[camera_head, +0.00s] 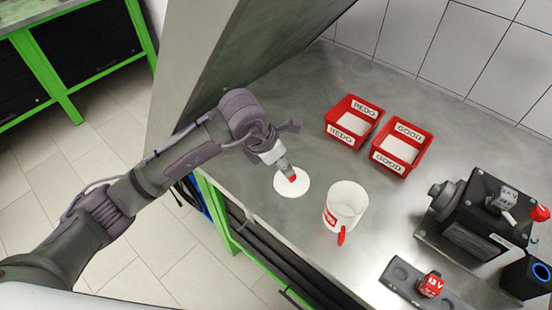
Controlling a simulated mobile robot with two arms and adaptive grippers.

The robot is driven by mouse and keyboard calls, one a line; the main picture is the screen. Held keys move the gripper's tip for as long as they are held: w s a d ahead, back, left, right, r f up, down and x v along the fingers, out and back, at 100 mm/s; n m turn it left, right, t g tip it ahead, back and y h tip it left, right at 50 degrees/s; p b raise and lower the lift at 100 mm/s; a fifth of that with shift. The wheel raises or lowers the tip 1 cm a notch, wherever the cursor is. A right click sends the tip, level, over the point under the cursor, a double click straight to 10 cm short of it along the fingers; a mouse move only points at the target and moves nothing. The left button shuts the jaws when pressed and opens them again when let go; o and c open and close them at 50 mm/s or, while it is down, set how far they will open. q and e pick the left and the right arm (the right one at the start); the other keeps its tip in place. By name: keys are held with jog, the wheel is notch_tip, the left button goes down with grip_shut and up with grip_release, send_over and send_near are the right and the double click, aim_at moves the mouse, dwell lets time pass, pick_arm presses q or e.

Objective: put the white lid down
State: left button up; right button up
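A round white lid (285,190) with a small red knob is near the counter's left front edge. It lies flat, and I cannot tell whether it touches the counter or hangs just above it. My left gripper (289,174) points down from above, with its fingertips closed at the red knob. The fingers partly hide the knob and the lid's far side. My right gripper is not in view.
A white open-topped container (345,200) with a red handle stands right of the lid. Red bins marked REDO (341,136) and GOOD (387,158) stand behind. A black pump rig (470,235) is at right. Bare metal counter (290,95) lies behind the lid.

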pick_arm(q)
jog(key=v, duration=0.3)
jog(key=shift+s+a+r, duration=0.1)
jog(key=shift+r, duration=0.15)
